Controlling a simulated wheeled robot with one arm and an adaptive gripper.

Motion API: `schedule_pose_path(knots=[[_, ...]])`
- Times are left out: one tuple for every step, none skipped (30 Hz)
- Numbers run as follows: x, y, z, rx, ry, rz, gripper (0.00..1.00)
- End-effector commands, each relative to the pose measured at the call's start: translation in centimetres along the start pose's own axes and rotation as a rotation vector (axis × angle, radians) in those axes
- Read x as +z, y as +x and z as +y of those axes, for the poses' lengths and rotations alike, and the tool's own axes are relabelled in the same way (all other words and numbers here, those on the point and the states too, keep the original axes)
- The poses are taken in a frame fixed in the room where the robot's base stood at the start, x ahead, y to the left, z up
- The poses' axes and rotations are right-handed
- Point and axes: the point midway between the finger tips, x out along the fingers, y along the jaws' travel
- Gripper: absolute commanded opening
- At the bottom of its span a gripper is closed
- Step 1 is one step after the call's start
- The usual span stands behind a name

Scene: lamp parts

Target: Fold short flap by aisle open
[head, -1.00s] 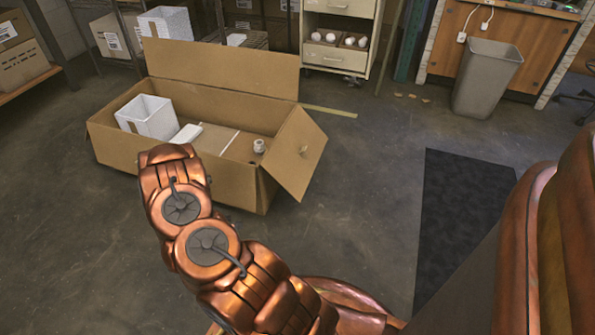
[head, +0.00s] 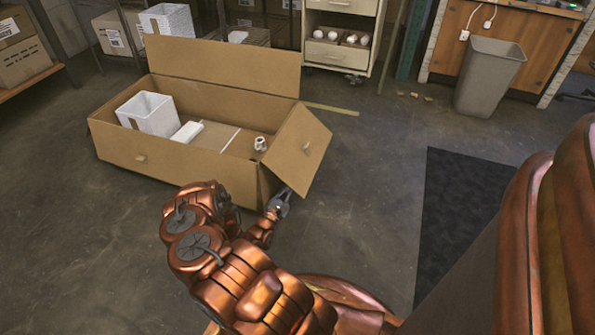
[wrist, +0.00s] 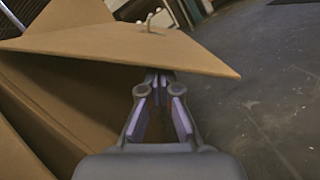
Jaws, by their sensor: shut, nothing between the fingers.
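The open cardboard box (head: 150,160) stands on the floor, left of centre in the head view. My gripper (head: 283,193) is at the flap's lower edge, outside the box's near right corner. In the wrist view its closed fingertips (wrist: 158,76) reach under the flap's edge, partly hidden, with nothing held. Whether they touch is unclear.
The box's long back flap (head: 225,66) stands up. A dark mat (head: 465,195) and open floor lie right. A grey waste bin (head: 487,78) stands behind.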

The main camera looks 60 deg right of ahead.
Motion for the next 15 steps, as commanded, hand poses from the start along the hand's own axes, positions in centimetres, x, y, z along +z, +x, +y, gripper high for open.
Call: schedule_pose_path(knots=[[0.1, 0.3, -0.1, 0.0, -0.001, -0.004, 0.0], [0.1, 0.6, -0.1, 0.0, -0.002, -0.006, 0.0], [0.1, 1.0, -0.1, -0.001, -0.001, -0.006, 0.0], [0.1, 1.3, -0.1, -0.001, 0.0, -0.006, 0.0], [0.1, 1.7, -0.1, -0.003, 0.001, -0.007, 0.0], [0.1, 2.3, -0.1, -0.003, 0.002, -0.007, 0.0], [0.1, 2.8, -0.1, -0.003, 0.002, -0.007, 0.0], [0.0, 3.3, -0.1, -0.003, 0.004, -0.007, 0.0], [0.0, 4.0, -0.1, -0.002, 0.004, -0.007, 0.0], [0.1, 4.5, -0.1, -0.003, 0.004, -0.007, 0.0], [0.1, 5.1, -0.1, -0.002, 0.004, -0.008, 0.0], [0.0, 5.7, -0.2, -0.002, 0.004, -0.008, 0.0], [0.0, 6.2, -0.2, -0.003, 0.003, -0.008, 0.0], [0.0, 6.7, -0.2, -0.002, 0.004, -0.007, 0.0], [0.1, 7.2, -0.2, -0.003, 0.003, -0.007, 0.0]])
